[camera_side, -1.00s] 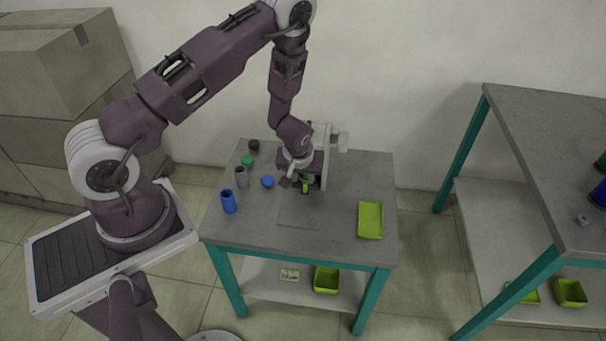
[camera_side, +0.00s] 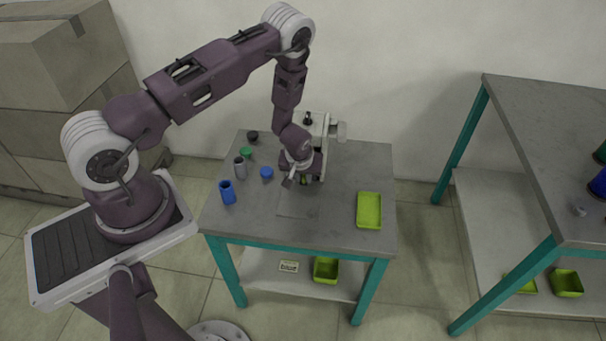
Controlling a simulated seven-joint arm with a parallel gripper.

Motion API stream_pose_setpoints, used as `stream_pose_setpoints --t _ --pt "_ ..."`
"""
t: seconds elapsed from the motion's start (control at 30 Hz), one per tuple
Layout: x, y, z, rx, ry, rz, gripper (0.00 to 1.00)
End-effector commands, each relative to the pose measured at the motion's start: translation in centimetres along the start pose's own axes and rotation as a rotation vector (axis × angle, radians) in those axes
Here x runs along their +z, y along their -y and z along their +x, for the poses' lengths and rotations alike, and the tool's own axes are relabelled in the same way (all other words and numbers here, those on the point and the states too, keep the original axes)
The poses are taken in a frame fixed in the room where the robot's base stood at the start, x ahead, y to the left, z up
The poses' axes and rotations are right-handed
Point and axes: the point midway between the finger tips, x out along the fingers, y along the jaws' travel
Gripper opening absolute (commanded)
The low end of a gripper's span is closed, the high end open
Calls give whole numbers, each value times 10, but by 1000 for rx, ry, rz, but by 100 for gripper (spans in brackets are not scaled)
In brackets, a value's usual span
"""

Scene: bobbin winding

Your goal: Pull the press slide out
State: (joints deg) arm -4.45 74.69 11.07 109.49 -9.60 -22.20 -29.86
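The press (camera_side: 324,129) is a pale grey machine at the back of the table, with a knob on its right and a black knob on top. My gripper (camera_side: 301,184) points down at the front of the press, close to it. My wrist hides most of the press front and the slide. A small patch of green shows beneath the gripper. The fingers are too small and covered to tell whether they are open, or whether they touch the slide. A thin grey plate (camera_side: 298,204) lies on the table in front of the press.
A green tray (camera_side: 369,210) lies at the right of the table. A blue cup (camera_side: 227,192), a grey cylinder (camera_side: 240,168), a blue cap (camera_side: 266,173), a green cap (camera_side: 246,153) and a black piece (camera_side: 253,137) stand at the left. The table's front middle is clear.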

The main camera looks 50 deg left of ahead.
Motion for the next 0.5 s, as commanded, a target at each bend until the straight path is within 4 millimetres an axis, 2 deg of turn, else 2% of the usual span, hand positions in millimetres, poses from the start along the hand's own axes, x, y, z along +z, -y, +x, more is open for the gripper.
stream_pose_setpoints --t 0.03,0.07,0.27,0.5 --pt "0 0 0 0 0 0 6" --pt "0 0 0 0 0 0 0" --pt "1 0 0 0 0 0 0" --pt "10 -1 -4 0 1 2 0"
